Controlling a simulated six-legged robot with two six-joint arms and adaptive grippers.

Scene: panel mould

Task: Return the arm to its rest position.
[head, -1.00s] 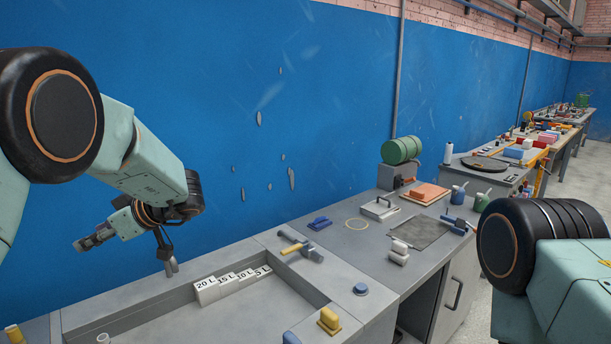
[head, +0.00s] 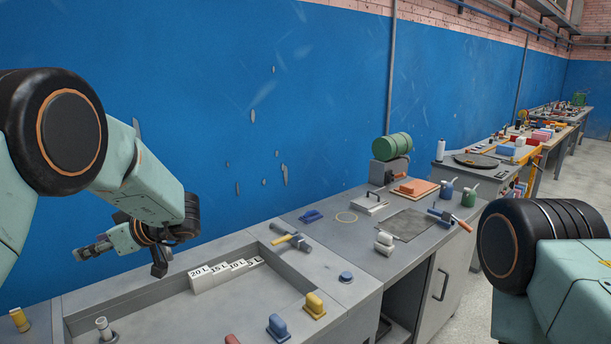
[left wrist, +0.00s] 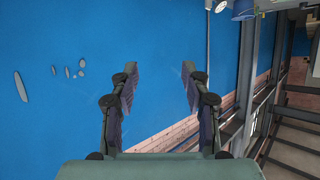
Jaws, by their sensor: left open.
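My left arm comes in from the left in the head view, folded in front of the blue wall (head: 320,90).
Number blocks marked in litres (head: 225,272) stand along the mould's back. A hammer (head: 292,238) lies on the rim. The mould floor's middle is clear.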

